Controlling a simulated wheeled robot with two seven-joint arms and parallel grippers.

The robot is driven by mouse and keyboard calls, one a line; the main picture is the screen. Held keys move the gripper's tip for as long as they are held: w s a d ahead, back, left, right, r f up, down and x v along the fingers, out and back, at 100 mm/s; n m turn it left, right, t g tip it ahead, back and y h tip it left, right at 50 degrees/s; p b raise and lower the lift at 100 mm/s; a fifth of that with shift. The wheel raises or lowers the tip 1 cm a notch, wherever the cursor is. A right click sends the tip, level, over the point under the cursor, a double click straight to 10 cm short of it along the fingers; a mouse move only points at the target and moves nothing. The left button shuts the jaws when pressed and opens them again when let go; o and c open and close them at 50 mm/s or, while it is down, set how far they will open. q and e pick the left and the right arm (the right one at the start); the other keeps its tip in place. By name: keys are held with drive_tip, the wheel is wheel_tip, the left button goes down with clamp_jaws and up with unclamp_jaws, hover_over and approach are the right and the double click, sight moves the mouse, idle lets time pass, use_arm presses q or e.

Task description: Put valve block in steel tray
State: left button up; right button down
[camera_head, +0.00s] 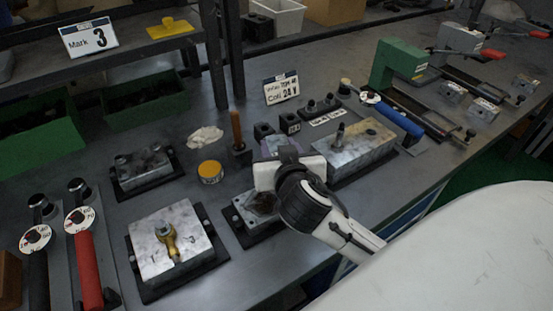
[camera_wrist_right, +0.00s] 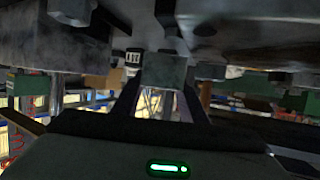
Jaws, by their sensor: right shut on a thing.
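My right gripper (camera_head: 280,148) reaches in from the lower right in the head view, above the bench near its middle. Its white body hides much of the fingers. In the right wrist view the two fingers (camera_wrist_right: 160,100) are shut on a small grey block (camera_wrist_right: 164,71), which I take to be the valve block. A square steel piece with a dark hollow (camera_head: 241,212), perhaps the steel tray, lies on a black base just below and left of the gripper, partly covered by it. My left gripper is not in view.
A steel block with a brass fitting (camera_head: 150,256) stands at front left, beside a red-handled tool (camera_head: 88,268). A large steel block (camera_head: 372,146) is right of the gripper. A yellow tin (camera_head: 210,172) and an upright wooden handle (camera_head: 236,127) stand to the left.

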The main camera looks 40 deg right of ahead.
drive_tip(key=shift+f, duration=1.65)
drive_tip(key=shift+f+b, duration=0.1)
drive_tip(key=shift+b, duration=0.2)
drive_tip(key=c, duration=1.1)
unclamp_jaws()
drive_tip(key=shift+f, duration=0.1)
